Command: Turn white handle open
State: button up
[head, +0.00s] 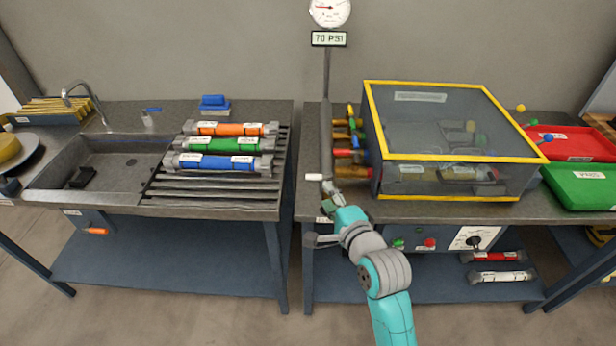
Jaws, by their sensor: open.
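The white handle (314,177) is a short pale bar at the left front of the clear-topped box, near the foot of the gauge pipe (326,120). My gripper (327,187) is just below and right of it at the bench's front edge, with the arm reaching up from below. The gripper is open, and its fingers are small in this view. I cannot tell whether they touch the handle. The far end of the handle is partly hidden by the gripper.
The box (455,158) has a yellow frame, with coloured fittings (349,140) on its left side. A gauge (329,12) and a 70 PSI display (329,39) stand above. Red (570,142) and green (582,186) bins sit right. Coloured cylinders (218,145) lie on the left rack.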

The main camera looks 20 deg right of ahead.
aim_at(316, 179)
jog(key=w, duration=0.3)
jog(key=w+f, duration=0.1)
jog(key=w, duration=0.2)
jog(key=w+f, duration=0.1)
jog(key=w, duration=0.2)
jog(key=shift+w+a, duration=0.4)
grip_shut()
